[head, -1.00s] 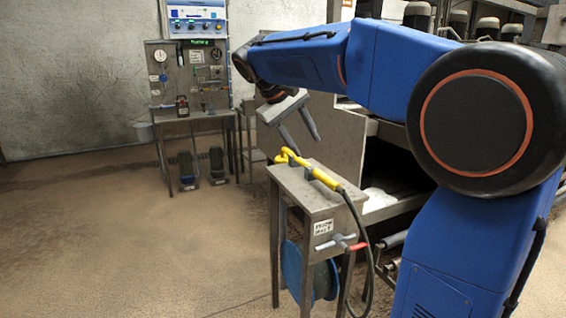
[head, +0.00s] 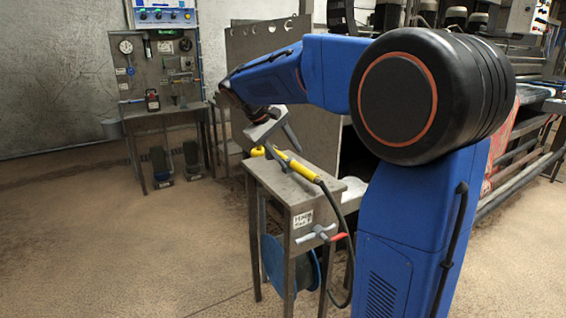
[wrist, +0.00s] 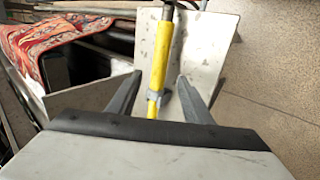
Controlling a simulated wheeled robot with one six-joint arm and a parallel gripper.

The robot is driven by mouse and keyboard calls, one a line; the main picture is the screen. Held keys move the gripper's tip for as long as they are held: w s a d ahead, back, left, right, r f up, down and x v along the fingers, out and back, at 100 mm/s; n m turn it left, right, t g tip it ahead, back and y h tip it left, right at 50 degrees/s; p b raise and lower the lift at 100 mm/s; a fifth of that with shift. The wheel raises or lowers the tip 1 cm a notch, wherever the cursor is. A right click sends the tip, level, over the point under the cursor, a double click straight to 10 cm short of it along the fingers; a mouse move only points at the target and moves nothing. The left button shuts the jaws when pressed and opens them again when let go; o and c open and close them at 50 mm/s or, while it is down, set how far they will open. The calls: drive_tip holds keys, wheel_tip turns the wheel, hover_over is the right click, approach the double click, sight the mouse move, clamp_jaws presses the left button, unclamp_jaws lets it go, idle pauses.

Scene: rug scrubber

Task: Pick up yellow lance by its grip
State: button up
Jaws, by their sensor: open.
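My gripper (head: 284,149) is open and empty, pointing down at the lance. In the wrist view the fingers (wrist: 159,76) stand apart on either side of it. I cannot tell exactly how far the fingertips are above the stand top.
The dark hose (head: 347,245) loops down beside a valve with a red handle (head: 338,238) on the stand. A blue reel (head: 285,268) sits below. A machine with a patterned rug (wrist: 60,38) is beside the stand. Open floor (head: 130,255) lies to the left.

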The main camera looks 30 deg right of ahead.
sight(298, 166)
drive_tip(key=shift+x, duration=2.9)
clamp_jaws()
